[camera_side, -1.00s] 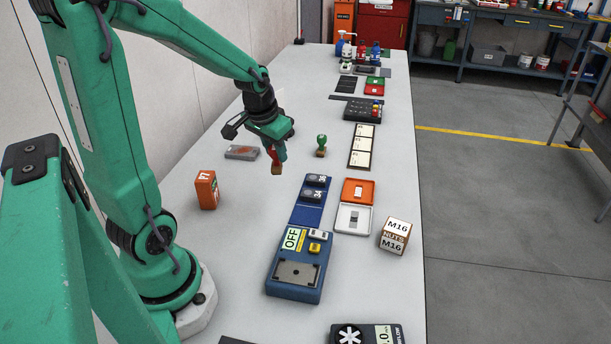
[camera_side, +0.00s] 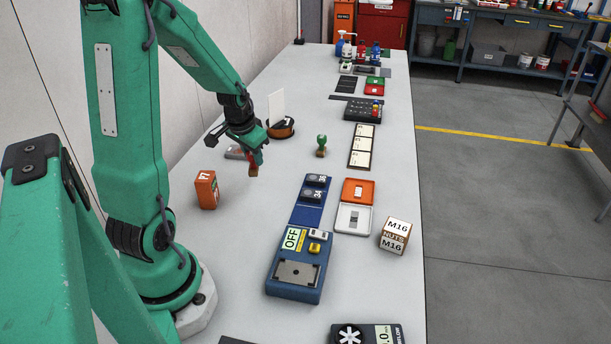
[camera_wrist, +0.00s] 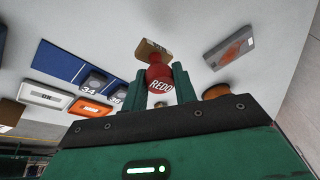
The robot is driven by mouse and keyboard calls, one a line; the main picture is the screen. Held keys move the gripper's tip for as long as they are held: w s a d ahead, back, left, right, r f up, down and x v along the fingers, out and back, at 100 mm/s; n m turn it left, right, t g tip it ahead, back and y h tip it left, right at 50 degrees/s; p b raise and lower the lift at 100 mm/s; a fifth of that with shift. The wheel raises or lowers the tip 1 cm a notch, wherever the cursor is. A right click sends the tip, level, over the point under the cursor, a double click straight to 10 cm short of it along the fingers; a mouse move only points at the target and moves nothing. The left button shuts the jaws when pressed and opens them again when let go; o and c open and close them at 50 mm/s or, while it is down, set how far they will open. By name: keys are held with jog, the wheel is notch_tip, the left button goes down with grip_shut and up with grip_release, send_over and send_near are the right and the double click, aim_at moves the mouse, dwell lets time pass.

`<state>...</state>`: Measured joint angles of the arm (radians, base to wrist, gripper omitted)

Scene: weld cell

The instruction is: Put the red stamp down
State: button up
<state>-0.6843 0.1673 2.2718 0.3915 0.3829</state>
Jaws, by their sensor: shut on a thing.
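My gripper (camera_side: 254,158) is shut on the red stamp, which has a red handle and a wooden block at its lower end. In the side view the wooden block (camera_side: 252,171) shows below the fingers, and it appears to be above the table. In the wrist view the red stamp (camera_wrist: 160,86) sits between my two fingers, with "REDO" in white on the handle. The green stamp (camera_side: 321,146) stands upright on the table to the right of my gripper.
A round wooden-rimmed holder (camera_side: 281,128) with a white card stands behind my gripper. A grey block with a rust-coloured patch (camera_wrist: 229,47) lies nearby. An orange box (camera_side: 207,190) stands in front to the left. A blue device (camera_side: 297,272) lies to the right; bare table lies between.

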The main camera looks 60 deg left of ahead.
jog(key=shift+s+a+f, duration=0.1)
jog(key=shift+a+f, duration=0.25)
jog(key=shift+a, duration=0.2)
jog(key=shift+s+a+f, duration=0.1)
jog(key=shift+a+f, duration=0.2)
jog(key=shift+a, duration=0.25)
jog(key=shift+f, duration=0.1)
jog(key=shift+f, duration=1.9)
jog(key=shift+f, duration=0.15)
jog(key=o, duration=1)
jog(key=shift+c, duration=0.2)
jog(key=v, duration=1.2)
